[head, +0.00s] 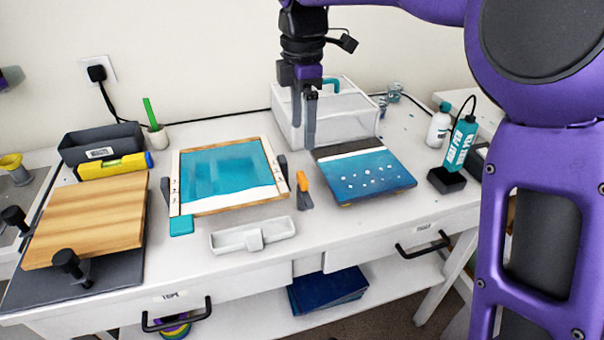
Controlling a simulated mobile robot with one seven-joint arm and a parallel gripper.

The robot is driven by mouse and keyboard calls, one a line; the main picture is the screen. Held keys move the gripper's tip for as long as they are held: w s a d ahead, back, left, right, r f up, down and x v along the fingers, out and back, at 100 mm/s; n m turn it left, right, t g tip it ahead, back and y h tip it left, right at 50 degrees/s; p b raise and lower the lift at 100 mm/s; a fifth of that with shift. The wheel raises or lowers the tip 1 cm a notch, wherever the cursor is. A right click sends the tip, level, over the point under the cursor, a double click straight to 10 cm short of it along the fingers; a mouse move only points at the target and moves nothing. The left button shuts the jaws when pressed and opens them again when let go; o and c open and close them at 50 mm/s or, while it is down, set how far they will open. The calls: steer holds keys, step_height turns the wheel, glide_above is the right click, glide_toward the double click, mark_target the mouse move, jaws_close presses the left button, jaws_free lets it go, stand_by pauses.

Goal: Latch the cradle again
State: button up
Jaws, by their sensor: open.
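A wooden-framed tray (228,206) with teal and white resin lies between two dark upright brackets (283,172); it looks like the cradle. A small lever with an orange top and grey body (305,190), which looks like its latch, stands just right of the right bracket. The orange end points up and leans left; I cannot tell whether it engages the frame. My gripper (303,122) points down, open and empty, above and behind the lever, in front of the white mesh box in the picture. The fingers are apart from the lever.
A blue panel with white dots (367,176) lies right of the lever. A pale grey tray (252,234) lies in front. A wooden board with black knobs (90,215) is at left. The white mesh box (345,118) stands behind. Teal bottle (461,143) at right.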

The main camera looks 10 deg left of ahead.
mark_target(302, 176)
step_height(302, 176, down, 11)
steer(key=shift+f+b, duration=0.15)
steer(key=shift+b, duration=0.75)
jaws_close()
